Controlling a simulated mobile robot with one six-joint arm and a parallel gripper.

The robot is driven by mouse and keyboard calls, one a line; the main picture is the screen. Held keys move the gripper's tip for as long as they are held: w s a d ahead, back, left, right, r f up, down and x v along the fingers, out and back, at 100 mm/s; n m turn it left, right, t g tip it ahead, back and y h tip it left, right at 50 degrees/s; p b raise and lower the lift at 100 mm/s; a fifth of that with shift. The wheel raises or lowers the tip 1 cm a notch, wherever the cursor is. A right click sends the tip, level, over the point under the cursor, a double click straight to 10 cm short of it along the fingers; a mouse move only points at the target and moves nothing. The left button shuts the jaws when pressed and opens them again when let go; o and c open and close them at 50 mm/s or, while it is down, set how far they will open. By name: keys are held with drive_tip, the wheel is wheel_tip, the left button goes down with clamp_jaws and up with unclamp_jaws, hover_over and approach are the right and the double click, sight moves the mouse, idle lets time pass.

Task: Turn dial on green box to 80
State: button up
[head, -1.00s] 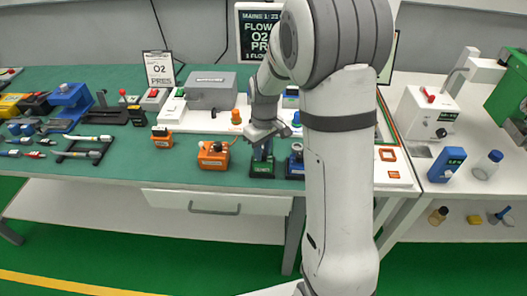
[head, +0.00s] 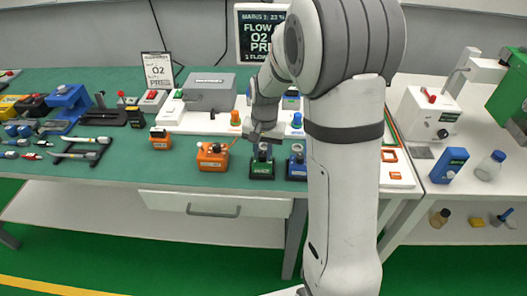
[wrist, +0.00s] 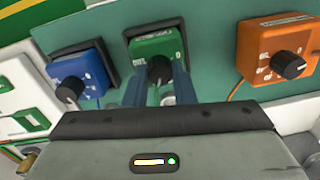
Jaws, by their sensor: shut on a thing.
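The green box (head: 262,172) stands near the front edge of the green table, between an orange box and a blue box. In the wrist view the green box (wrist: 146,48) faces me with its black dial (wrist: 158,70) on it. My gripper (wrist: 164,84) is shut on the dial, with one blue finger on each side. In the head view my gripper (head: 262,146) is above the green box. The fingers partly cover the dial and the lower part of its scale. I cannot read the dial's setting.
The orange box (head: 213,156) with its own dial (wrist: 288,65) is close on one side. The blue box (head: 297,168) with its dial (wrist: 70,88) is close on the other. A white board with knobs and a grey case (head: 210,91) lies behind.

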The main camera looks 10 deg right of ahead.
sight(264, 155)
drive_tip(key=m, duration=0.4)
drive_tip(key=shift+m, duration=0.3)
drive_tip(key=m, duration=0.4)
drive_tip(key=shift+s+m+b, duration=0.1)
drive_tip(key=shift+m+b, duration=0.2)
drive_tip(key=shift+b, duration=0.1)
drive_tip(key=o, duration=1)
wheel_tip(264, 155, up, 8)
drive_tip(key=shift+s+f, duration=0.1)
drive_tip(key=shift+s, duration=0.05)
